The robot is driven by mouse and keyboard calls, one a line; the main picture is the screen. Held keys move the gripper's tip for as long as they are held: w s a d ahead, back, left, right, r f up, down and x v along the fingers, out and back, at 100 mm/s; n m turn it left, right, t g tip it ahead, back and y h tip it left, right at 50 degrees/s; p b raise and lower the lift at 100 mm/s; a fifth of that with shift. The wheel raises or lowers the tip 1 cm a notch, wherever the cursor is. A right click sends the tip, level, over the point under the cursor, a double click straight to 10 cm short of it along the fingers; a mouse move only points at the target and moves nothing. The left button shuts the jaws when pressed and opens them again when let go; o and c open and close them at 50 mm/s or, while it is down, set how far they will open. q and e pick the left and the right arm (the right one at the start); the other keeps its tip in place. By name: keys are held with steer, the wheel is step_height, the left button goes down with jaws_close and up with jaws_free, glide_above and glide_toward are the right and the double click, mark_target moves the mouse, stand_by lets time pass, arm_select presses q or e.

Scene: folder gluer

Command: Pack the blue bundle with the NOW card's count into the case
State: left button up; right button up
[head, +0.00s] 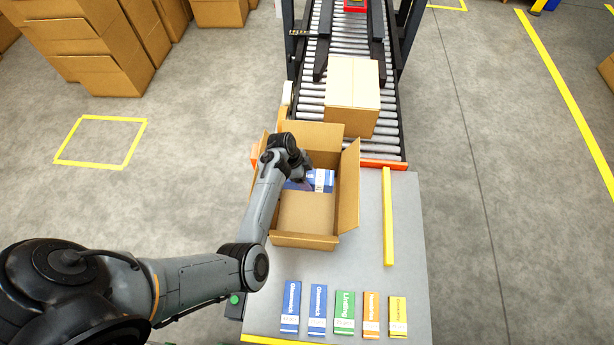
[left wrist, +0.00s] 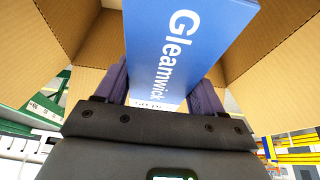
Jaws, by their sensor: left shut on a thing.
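Two more blue bundles (head: 291,307) (head: 317,309) lie on the table. No NOW card is readable. My right gripper is out of view.
Green (head: 344,312), orange (head: 371,314) and yellow (head: 398,316) bundles lie in the same front row. A yellow bar (head: 388,216) lies right of the case. A closed carton (head: 352,95) sits on the roller conveyor behind. The table between case and bundles is clear.

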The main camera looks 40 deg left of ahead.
arm_select(q)
step_height(320, 180, down, 4)
steer(key=b, duration=0.3)
steer(key=shift+f+b, duration=0.1)
steer(key=shift+b, duration=0.2)
steer(key=shift+f+b, duration=1.25)
steer(key=shift+f, duration=1.35)
steer(key=o, duration=1.4)
steer(key=shift+c, duration=0.2)
steer(key=p+v, duration=0.1)
steer(key=v, duration=0.8)
steer(key=shift+r, duration=0.3)
steer(key=shift+s+a+r, duration=0.2)
steer(key=shift+a+r, duration=0.05)
steer(key=shift+r, duration=0.3)
